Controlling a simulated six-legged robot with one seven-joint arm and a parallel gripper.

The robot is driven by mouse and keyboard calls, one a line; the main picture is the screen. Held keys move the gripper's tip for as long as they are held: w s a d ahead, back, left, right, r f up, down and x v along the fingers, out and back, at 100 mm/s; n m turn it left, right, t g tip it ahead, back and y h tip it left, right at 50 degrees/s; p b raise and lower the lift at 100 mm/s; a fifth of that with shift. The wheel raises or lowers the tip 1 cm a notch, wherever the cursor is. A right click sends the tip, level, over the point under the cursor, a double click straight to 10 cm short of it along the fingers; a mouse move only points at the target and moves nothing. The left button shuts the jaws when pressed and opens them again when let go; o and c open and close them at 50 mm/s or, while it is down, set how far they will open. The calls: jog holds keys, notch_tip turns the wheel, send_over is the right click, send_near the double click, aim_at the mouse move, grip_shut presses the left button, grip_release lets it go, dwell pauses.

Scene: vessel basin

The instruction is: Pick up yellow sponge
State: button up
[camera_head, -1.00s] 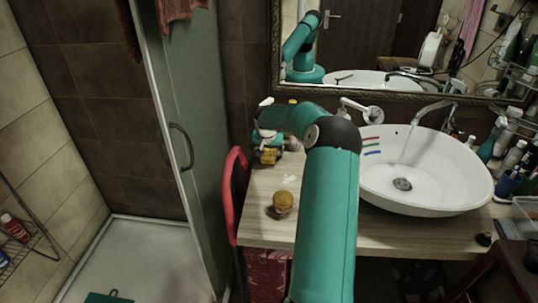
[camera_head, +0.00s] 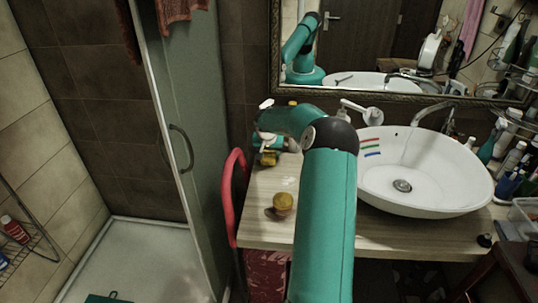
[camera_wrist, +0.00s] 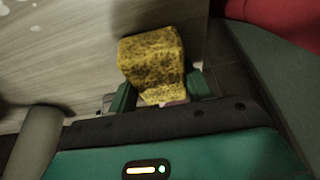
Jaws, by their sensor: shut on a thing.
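The yellow sponge (camera_wrist: 152,58) is speckled with dark marks and fills the upper middle of the wrist view. My gripper (camera_wrist: 160,92) is shut on its lower end, with one green finger on each side. In the head view the sponge (camera_head: 268,159) shows as a small yellow patch under my gripper (camera_head: 268,148), at the left end of the wooden counter (camera_head: 262,225). My arm hides part of the area behind it. Whether the sponge touches the counter is unclear.
A small round yellow-brown item (camera_head: 283,202) stands on the counter left of my arm. A red chair-like frame (camera_head: 231,195) is at the counter's left edge. The white basin (camera_head: 425,190) is to the right, with bottles (camera_head: 509,160) beyond. A glass shower door (camera_head: 180,140) stands left.

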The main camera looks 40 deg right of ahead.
aim_at(269, 152)
notch_tip(269, 152, up, 4)
jog(key=shift+a, duration=0.1)
jog(key=shift+s+a+r, duration=1.5)
jog(key=shift+s+r, duration=0.05)
jog(key=shift+s, duration=0.25)
jog(key=shift+s+a+r, duration=1.45)
jog(key=shift+s+r, duration=0.1)
jog(key=shift+s, duration=0.2)
jog(key=shift+s+a+r, duration=1.5)
jog(key=shift+s+r, duration=0.05)
jog(key=shift+s, duration=0.25)
